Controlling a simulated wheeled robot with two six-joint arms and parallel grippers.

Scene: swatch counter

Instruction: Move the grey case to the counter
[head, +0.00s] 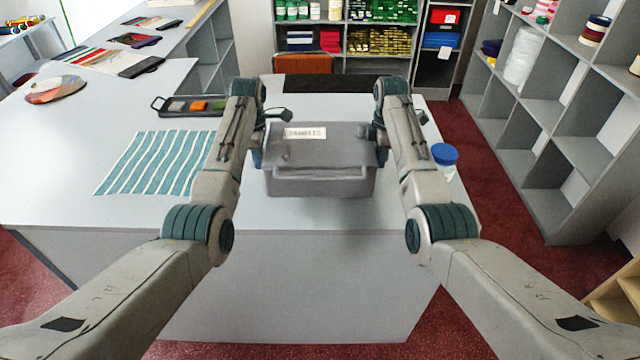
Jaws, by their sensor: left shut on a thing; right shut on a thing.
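The grey case (320,184) is a lidded box with a white label and a handle bar on its near side. It is between my two grippers in the middle of the head view, at the near part of the white counter (290,212). I cannot tell whether it touches the counter or is held just above it. My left gripper (262,152) is shut on the case's left side. My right gripper (379,147) is shut on its right side. The arms partly hide both fingertips.
A blue-and-white striped cloth (160,162) lies left of my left arm. A dark tray with coloured pieces (197,106) is behind it. A blue-lidded jar (445,158) stands close to my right arm. A black mat (335,84) lies at the far edge. Grey shelves (555,110) stand right.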

